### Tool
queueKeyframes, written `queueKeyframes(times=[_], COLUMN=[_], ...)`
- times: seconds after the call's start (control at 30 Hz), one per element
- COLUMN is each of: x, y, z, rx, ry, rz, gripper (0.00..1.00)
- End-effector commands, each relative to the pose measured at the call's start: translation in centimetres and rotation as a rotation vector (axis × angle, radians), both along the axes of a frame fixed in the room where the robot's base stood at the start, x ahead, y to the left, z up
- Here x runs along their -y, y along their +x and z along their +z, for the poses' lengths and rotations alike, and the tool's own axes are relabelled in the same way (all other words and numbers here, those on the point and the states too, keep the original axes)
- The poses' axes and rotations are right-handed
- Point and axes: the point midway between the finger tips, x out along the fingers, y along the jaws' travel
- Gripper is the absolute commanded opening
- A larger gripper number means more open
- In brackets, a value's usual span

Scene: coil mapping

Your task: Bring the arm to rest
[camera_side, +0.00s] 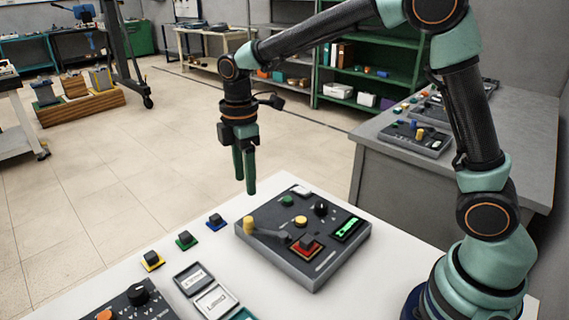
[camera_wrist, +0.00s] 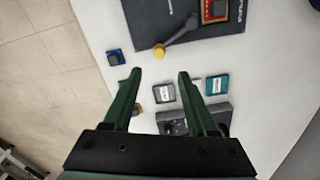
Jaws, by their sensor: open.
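My gripper (camera_side: 245,170) hangs fingers-down above the far left edge of the white table, with nothing between its green fingers. In the wrist view the two fingers of my gripper (camera_wrist: 158,75) stand apart. My arm arches from its base at the lower right up and over to the left. A dark control box (camera_side: 285,262) lies below and to the right of the fingers, clear of them. It carries a lever with a yellow knob (camera_side: 248,226), a red-framed switch (camera_side: 305,247) and a green display (camera_side: 347,228). The lever's yellow knob also shows in the wrist view (camera_wrist: 158,51).
Small blue (camera_side: 216,221), green (camera_side: 186,240) and yellow (camera_side: 152,260) based blocks stand left of the box. Label plates (camera_side: 194,279) and a second control box (camera_side: 135,305) lie at the front. A grey bench (camera_side: 400,175) stands behind at the right. The air around my gripper is free.

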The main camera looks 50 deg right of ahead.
Motion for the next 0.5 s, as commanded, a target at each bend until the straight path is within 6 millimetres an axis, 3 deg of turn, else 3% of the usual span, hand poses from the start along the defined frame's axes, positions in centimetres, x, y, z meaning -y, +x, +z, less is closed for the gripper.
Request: queueKeyframes(times=[0.13,0.27,0.5], x=[0.2,1.2,4.4], y=[-0.1,-1.1,-4.9], z=[0.4,2.0,6.0], rx=[0.009,0.05,0.175], ry=[0.002,0.012,0.068], rz=[-0.018,-0.116,-0.465], gripper=[0.58,0.58,0.58])
